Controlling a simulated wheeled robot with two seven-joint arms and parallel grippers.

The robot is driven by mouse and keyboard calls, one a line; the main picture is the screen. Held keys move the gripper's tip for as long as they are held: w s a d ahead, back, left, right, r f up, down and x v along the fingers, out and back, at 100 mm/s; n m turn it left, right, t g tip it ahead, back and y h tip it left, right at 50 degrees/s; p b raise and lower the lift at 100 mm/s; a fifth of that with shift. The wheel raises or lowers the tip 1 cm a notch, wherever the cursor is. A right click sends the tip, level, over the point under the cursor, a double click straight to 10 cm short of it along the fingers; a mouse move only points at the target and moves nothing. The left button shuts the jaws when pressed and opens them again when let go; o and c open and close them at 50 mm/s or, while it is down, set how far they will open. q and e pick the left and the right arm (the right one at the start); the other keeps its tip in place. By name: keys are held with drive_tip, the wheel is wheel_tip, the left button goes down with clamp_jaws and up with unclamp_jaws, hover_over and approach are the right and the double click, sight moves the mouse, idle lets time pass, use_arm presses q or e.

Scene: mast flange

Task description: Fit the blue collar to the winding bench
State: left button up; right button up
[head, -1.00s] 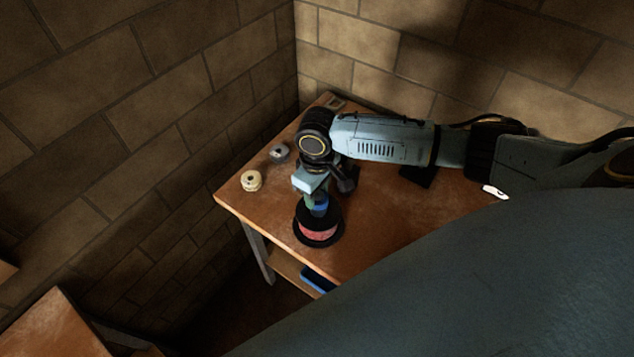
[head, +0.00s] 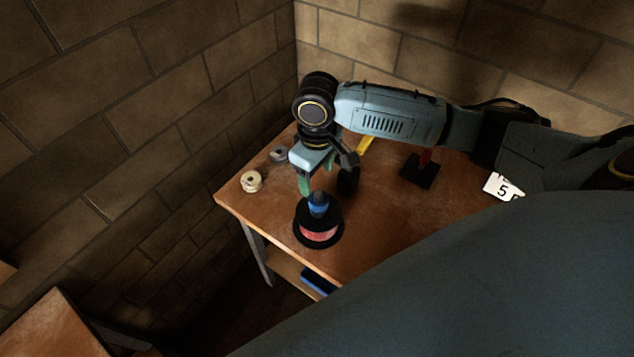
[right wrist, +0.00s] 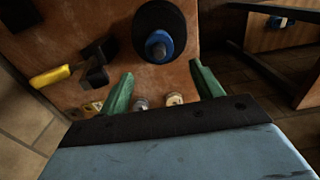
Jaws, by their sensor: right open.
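The blue collar (head: 318,204) sits on top of a black-flanged spool with red winding (head: 318,236) on the wooden winding bench (head: 375,215). In the right wrist view the collar (right wrist: 160,46) is a blue ring around a grey peg tip, over the black disc (right wrist: 140,22). My right gripper (right wrist: 163,84) is open and empty, with its green fingers apart. In the head view its green finger (head: 304,185) is just above and left of the collar. My left gripper is not in view.
A cream spool (head: 251,181) and a grey one (head: 279,155) stand at the bench's left side. A black-based red post (head: 420,168), a yellow object (head: 366,145) and a white number card (head: 503,187) are to the right. Brick walls close off the back and left.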

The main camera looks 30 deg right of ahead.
wheel_tip(320, 180, up, 6)
idle(0.7)
